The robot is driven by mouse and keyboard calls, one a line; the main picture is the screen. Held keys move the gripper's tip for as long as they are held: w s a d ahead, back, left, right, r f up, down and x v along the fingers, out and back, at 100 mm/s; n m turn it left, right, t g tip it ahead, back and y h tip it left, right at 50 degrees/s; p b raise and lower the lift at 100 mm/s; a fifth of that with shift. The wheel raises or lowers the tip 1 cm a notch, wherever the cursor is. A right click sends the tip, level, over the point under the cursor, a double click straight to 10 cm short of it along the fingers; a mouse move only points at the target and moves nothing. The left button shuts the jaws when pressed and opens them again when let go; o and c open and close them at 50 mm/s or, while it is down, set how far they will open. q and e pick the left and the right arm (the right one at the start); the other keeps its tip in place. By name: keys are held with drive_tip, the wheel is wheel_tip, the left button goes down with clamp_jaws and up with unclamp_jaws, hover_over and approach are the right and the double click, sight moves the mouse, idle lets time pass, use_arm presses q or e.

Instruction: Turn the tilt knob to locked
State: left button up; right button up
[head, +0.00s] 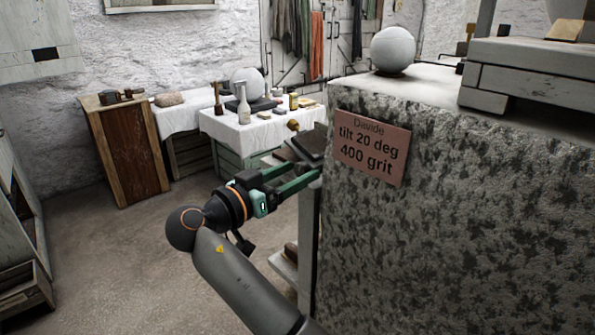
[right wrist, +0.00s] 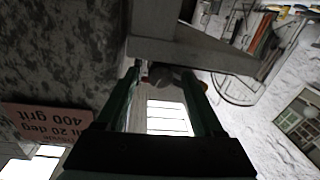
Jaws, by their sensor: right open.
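My right gripper (head: 304,174) is open, its green fingers pointing toward the left side of the speckled stone block (head: 450,215). In the right wrist view the open fingers (right wrist: 163,76) have a dark rounded part (right wrist: 168,77) between or beyond their tips; I cannot tell whether it is the tilt knob or whether they touch it. A small brass-coloured round piece (head: 293,125) shows beyond a dark tilted plate (head: 311,143) in the head view; I cannot tell if it is the knob. No lock marking is readable. My left gripper is not in view.
A reddish sign (head: 371,147) on the block reads "tilt 20 deg, 400 grit". A plaster sphere (head: 393,49) rests on the block's top. A white-covered table (head: 235,132) with bottles and another sphere (head: 247,82) stands behind.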

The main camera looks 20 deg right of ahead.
clamp_jaws()
idle(0.7)
